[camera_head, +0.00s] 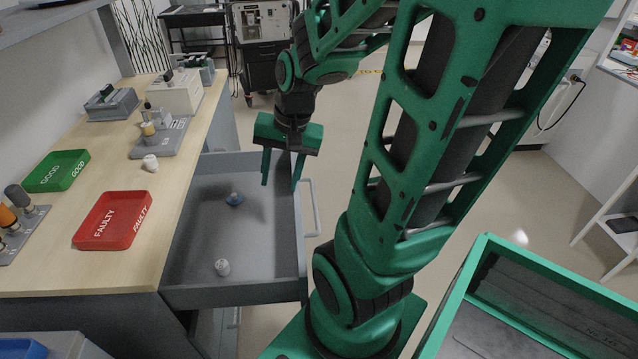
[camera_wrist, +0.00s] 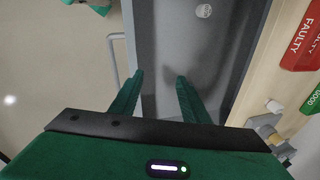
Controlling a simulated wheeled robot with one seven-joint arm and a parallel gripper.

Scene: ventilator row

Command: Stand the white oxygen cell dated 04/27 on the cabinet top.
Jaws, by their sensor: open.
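Another small white cell (camera_head: 150,162) is on the wooden cabinet top (camera_head: 122,168), beside the grey instrument block. No date is readable on either, so I cannot tell which is dated 04/27. My gripper (camera_head: 280,185) is open and empty, pointing down over the far right part of the drawer. In the wrist view my gripper's fingers (camera_wrist: 155,79) are spread with nothing between them.
A red FAULTY tray (camera_head: 113,220), a green GOOD tray (camera_head: 57,171) and several instruments (camera_head: 175,92) occupy the cabinet top. The drawer handle (camera_head: 313,207) juts right. A green-rimmed bin (camera_head: 540,262) stands lower right.

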